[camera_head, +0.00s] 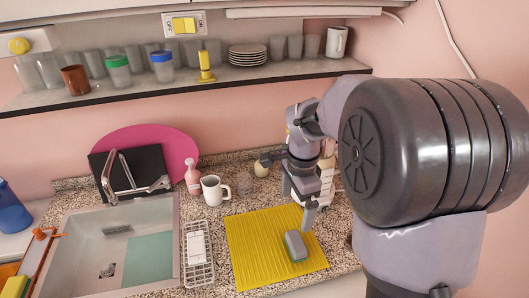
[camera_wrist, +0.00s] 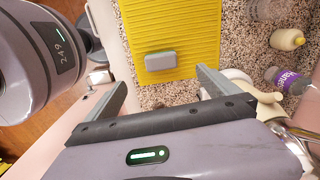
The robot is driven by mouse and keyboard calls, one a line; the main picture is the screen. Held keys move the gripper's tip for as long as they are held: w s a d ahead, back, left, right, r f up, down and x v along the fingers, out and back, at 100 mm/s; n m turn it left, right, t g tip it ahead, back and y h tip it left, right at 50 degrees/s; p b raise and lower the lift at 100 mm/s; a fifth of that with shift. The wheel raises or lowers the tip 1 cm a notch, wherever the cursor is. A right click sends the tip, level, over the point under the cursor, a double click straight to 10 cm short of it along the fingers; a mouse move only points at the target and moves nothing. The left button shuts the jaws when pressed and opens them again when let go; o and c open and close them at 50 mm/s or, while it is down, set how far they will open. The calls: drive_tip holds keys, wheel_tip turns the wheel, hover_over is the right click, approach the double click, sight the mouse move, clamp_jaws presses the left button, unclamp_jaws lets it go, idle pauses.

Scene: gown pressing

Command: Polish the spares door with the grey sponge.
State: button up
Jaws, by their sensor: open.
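The grey sponge (camera_head: 296,246) lies on the yellow ribbed mat (camera_head: 249,255) on the counter; a green edge shows beneath it in the head view. In the wrist view the sponge (camera_wrist: 160,61) lies flat on the mat, ahead of my gripper. My gripper (camera_wrist: 161,78) is open, its two fingers wide apart with nothing between them. The fingers are above and short of the sponge, apart from it. No door marked as the spares door can be made out in either view.
A sink (camera_head: 110,245) and a white wire rack (camera_head: 197,255) are left of the mat. A white mug (camera_head: 214,190) and pink bottle (camera_head: 192,178) stand behind it. A shelf (camera_head: 200,85) with glasses and plates runs above. The mat is clear around the sponge.

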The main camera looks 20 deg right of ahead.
sight(293, 241)
drive_tip(key=shift+m, duration=0.4)
drive_tip(key=f+b, duration=0.2)
drive_tip(key=f, duration=0.4)
drive_tip(key=f+b, duration=0.1)
drive_tip(key=f, duration=0.5)
drive_tip(key=f+b, duration=0.2)
drive_tip(key=f, duration=0.4)
drive_tip(key=shift+w+d+f+b, duration=0.3)
drive_tip(key=shift+d+f+b, duration=0.05)
drive_tip(key=c, duration=0.9)
drive_tip(key=o, duration=0.7)
drive_tip(key=shift+r, duration=0.45)
drive_tip(key=c, duration=1.2)
